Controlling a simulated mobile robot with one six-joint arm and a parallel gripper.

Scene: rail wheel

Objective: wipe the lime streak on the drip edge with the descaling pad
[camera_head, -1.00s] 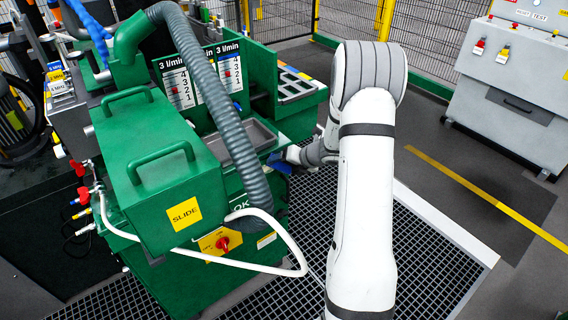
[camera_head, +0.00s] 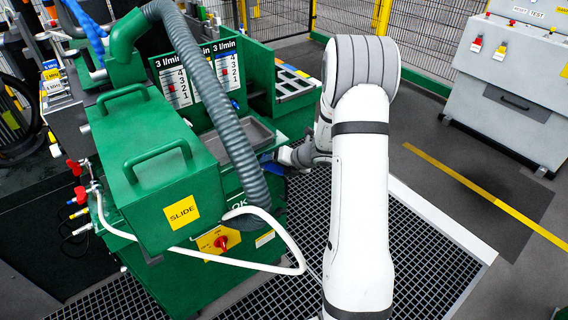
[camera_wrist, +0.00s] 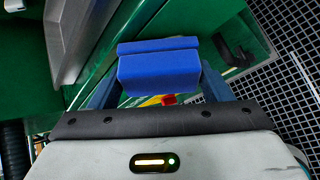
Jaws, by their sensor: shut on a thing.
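My gripper (camera_wrist: 160,92) is shut on a blue block-like pad (camera_wrist: 158,72), seen in the wrist view between its two dark blue fingers. The green machine's edge (camera_wrist: 118,50) runs diagonally just beyond the pad in the wrist view, beside a grey metal tray (camera_wrist: 80,35). I cannot tell whether the pad touches the edge. I cannot make out the lime streak in either view.
The green machine (camera_head: 150,150) with handles, a grey ribbed hose (camera_head: 215,90) and a white hose (camera_head: 290,245) fills the left. A grey tray (camera_head: 245,135) sits in its top. Floor grating (camera_head: 400,240) lies right of it; a grey cabinet (camera_head: 515,85) stands far right.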

